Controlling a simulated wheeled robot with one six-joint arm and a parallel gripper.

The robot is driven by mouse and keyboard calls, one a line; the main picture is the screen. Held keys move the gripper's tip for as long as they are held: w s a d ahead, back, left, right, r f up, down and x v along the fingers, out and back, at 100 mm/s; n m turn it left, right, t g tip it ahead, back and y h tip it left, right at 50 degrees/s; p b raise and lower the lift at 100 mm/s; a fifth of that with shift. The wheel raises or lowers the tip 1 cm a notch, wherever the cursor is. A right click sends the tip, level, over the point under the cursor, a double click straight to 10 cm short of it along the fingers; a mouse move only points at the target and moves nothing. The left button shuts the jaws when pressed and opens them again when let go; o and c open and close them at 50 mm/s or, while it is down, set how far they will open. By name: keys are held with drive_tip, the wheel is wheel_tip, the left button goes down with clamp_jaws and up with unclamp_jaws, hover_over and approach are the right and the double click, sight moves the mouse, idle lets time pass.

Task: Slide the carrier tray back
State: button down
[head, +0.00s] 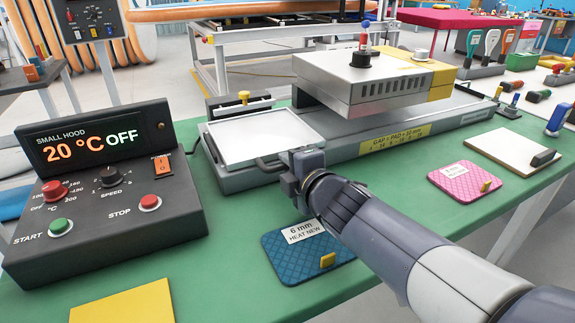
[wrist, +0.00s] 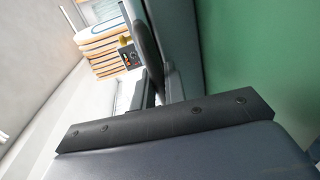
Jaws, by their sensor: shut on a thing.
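The carrier tray (head: 262,138) is a pale flat plate in a grey frame. It sits at the left end of the long grey base (head: 365,143), out to the left of the raised press head (head: 352,82). A dark handle (head: 268,164) is on the tray's front right edge. My gripper (head: 284,168) is at this handle and shut on it. The fingers partly hide the handle.
A control box (head: 100,190) reading 20 °C OFF stands at the left. A blue pad (head: 305,255) lies below my arm, a pink pad (head: 464,180) and a cream board (head: 512,150) to the right. A yellow sheet (head: 122,303) lies at the front. Green table is bare between them.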

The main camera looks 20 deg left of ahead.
drive_tip(key=shift+s+a+f, duration=0.1)
drive_tip(key=shift+s+a, duration=0.05)
drive_tip(key=c, duration=1.5)
unclamp_jaws()
drive_tip(key=shift+c, duration=0.2)
drive_tip(key=shift+s+d+r, duration=0.15)
drive_tip(key=shift+d+r, duration=0.05)
drive_tip(key=p+v, duration=0.3)
drive_tip(key=v, duration=0.6)
drive_tip(key=shift+r, duration=0.1)
drive_tip(key=shift+s+d+p, duration=0.4)
drive_tip(key=shift+s+d, duration=0.05)
